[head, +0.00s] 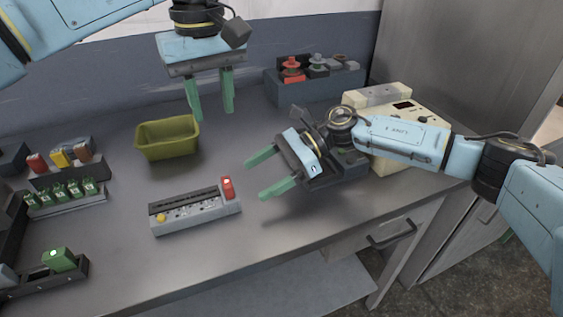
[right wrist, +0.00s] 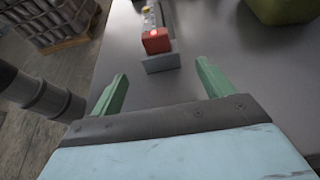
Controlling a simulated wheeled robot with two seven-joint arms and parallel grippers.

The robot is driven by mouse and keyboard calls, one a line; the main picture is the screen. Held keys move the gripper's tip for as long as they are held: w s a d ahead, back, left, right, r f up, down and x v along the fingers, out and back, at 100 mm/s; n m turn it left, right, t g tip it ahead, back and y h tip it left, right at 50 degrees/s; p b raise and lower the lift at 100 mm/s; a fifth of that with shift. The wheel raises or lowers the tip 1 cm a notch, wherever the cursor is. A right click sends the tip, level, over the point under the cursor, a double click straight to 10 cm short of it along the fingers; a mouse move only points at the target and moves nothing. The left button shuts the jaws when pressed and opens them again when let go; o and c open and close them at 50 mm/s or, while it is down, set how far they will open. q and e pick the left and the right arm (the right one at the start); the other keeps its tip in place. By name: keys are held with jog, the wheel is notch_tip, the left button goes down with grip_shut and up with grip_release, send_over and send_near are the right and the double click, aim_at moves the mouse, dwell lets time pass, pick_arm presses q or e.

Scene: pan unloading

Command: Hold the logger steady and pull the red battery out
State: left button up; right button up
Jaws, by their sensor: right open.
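The logger (head: 195,211) is a long grey box with a dark top strip and a yellow knob, lying on the bench in the head view. The red battery (head: 227,187) sits at its right end; it also shows in the right wrist view (right wrist: 156,41), straight ahead between the fingers and beyond them. My right gripper (head: 255,176) is open and empty, to the right of the battery, its green fingers pointing left toward it, apart from it. My left gripper (head: 212,112) hangs open and empty above the bench, behind the logger, fingers pointing down.
An olive bin (head: 168,138) stands behind the logger. Racks with coloured blocks (head: 62,166) and green pieces (head: 60,193) are at left, with a green block (head: 60,260) in a dark holder at front left. A cream instrument (head: 402,112) stands behind my right arm. Bench in front of the logger is clear.

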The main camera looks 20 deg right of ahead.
aim_at(227, 182)
jog(key=x, duration=0.8)
pick_arm(q)
jog(key=shift+o, duration=0.4)
pick_arm(e)
jog(key=c, duration=1.3)
pick_arm(q)
jog(key=shift+o, duration=0.2)
jog(key=shift+s+f, duration=0.15)
jog(key=shift+f, duration=0.15)
jog(key=s+f+m+t, duration=0.2)
jog(key=s+f+t, duration=0.2)
jog(key=s+f, duration=0.1)
jog(key=x, duration=1.2)
jog(key=shift+w+r, duration=0.15)
jog(key=shift+w, duration=0.15)
